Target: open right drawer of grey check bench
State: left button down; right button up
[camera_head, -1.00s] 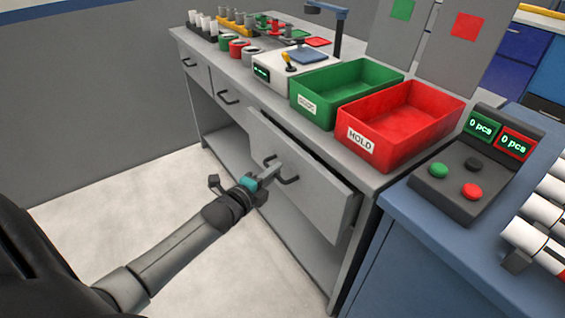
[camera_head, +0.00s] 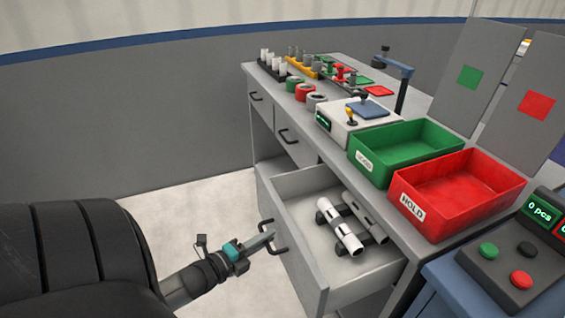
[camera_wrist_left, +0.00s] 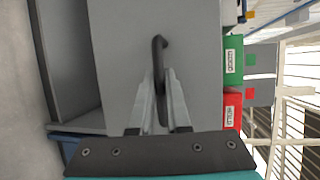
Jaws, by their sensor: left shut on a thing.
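The grey check bench (camera_head: 252,86) stands ahead of me. Its right drawer (camera_head: 300,262) is pulled well out, and its inside shows from above. White and grey pipe pieces (camera_head: 345,234) lie in it on dark supports. My left gripper (camera_head: 270,237) is at the drawer's front, with its fingers at the dark handle (camera_head: 283,238). In the left wrist view the two fingers (camera_wrist_left: 160,100) are shut on the handle (camera_wrist_left: 158,60), which stands upright in that picture. The drawer front (camera_wrist_left: 120,50) fills much of that view. My right gripper does not show.
A green bin (camera_head: 395,150) and a red HOLD bin (camera_head: 440,195) stand on the bench top. Two more drawers (camera_head: 290,140) to the left are shut. A control box (camera_head: 505,260) stands on a blue bench at right. The floor (camera_head: 190,215) left of the drawer is clear.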

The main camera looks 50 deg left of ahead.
pick_arm(q)
jog(key=shift+s+a+p, duration=0.15)
jog(key=shift+s+a, duration=0.2)
jog(key=shift+s, duration=0.45)
jog(key=shift+s+a+p, duration=0.15)
jog(key=shift+s+a, duration=0.15)
jog(key=shift+s, duration=0.5)
jog(key=shift+s+a+p, duration=0.15)
jog(key=shift+s+a, duration=0.2)
jog(key=shift+s, duration=0.45)
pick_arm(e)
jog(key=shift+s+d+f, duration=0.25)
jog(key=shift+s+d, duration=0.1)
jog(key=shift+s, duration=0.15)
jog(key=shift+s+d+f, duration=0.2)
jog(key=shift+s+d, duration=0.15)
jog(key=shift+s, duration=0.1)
pick_arm(q)
jog(key=c, duration=0.9)
grip_release()
